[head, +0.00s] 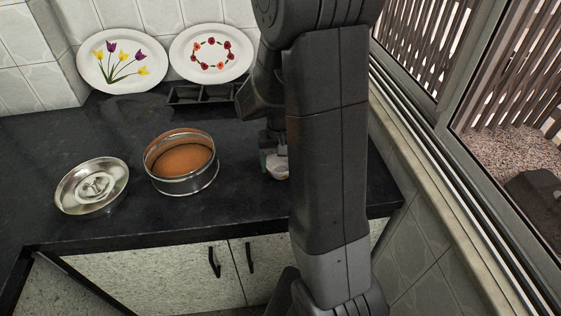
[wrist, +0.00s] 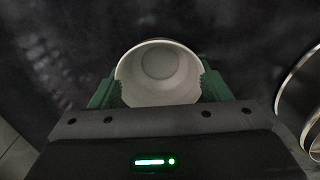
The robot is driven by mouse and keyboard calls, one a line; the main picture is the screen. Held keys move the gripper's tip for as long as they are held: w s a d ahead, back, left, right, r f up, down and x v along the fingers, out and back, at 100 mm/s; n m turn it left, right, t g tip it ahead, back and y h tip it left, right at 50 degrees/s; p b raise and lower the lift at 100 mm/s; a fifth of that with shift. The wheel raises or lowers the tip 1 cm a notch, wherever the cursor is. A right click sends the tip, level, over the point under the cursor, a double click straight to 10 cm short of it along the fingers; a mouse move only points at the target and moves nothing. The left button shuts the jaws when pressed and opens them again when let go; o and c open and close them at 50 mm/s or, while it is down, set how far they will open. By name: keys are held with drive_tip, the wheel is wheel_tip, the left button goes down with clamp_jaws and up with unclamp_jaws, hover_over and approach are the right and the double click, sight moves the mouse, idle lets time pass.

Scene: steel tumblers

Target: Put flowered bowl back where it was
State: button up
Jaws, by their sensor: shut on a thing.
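The bowl (wrist: 158,66) is white and round, and I look into its empty inside in the wrist view. My gripper (wrist: 160,88) has green fingers on both sides of it and is shut on it. In the head view the bowl (head: 279,172) shows only in part beside my arm, with a reddish patch on its outside. My arm hides the rest of it. I cannot tell whether its base touches the dark counter (head: 235,215).
A round steel tin (head: 182,184) with an orange-brown inside stands left of my gripper. A steel lid-like dish (head: 92,187) lies farther left. A dark divided tray (head: 203,95) and two flowered plates (head: 123,61) (head: 211,53) are at the back. A window (head: 470,110) borders the right.

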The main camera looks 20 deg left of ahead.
drive_tip(key=shift+f, duration=0.15)
drive_tip(key=o, duration=1)
wheel_tip(320, 180, up, 12)
drive_tip(key=p, duration=0.1)
